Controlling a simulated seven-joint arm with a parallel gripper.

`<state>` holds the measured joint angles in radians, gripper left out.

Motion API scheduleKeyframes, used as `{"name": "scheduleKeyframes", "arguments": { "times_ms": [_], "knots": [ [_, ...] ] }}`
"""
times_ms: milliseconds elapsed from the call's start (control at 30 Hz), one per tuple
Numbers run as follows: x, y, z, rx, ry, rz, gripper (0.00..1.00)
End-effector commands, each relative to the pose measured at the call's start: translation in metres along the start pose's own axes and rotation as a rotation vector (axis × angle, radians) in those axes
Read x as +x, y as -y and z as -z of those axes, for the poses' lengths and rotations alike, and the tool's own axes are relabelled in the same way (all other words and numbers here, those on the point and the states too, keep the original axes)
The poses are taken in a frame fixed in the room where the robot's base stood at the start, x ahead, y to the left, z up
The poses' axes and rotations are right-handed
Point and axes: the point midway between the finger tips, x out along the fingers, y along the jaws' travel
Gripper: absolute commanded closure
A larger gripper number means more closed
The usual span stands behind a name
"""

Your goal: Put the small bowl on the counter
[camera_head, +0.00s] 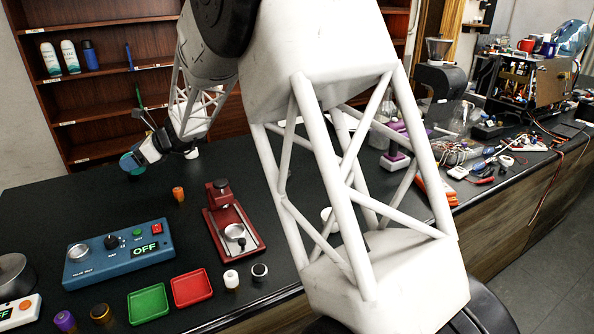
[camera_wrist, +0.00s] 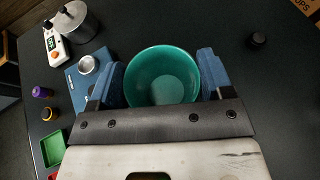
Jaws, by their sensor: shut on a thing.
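A small teal bowl (camera_wrist: 162,62) sits between the two blue fingers of my gripper (camera_wrist: 160,80) in the wrist view. The fingers are shut on its sides, and I look down into its empty inside. In the head view my gripper (camera_head: 134,160) is at the far left, over the rear part of the dark counter (camera_head: 60,205). Only a bit of the bowl's teal colour shows there (camera_head: 127,162). The bowl seems to be above the counter, but its underside is hidden, so the gap cannot be told.
A blue control box (camera_head: 120,252), green tray (camera_head: 148,303), red tray (camera_head: 192,288) and red press (camera_head: 229,222) stand nearer. Shelves (camera_head: 90,75) rise behind.

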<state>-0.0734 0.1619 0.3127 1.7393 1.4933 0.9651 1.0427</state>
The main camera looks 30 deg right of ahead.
Motion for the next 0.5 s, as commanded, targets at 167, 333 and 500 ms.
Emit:
{"name": "scheduleKeyframes", "arguments": {
  "times_ms": [167, 333, 500],
  "knots": [
    [-0.052, 0.007, 0.020, 0.013, -0.002, 0.034, 0.52],
    [-0.097, 0.010, 0.039, 0.026, -0.004, 0.065, 0.52],
    [-0.142, 0.008, 0.057, 0.039, -0.004, 0.096, 0.52]
  ]
}}
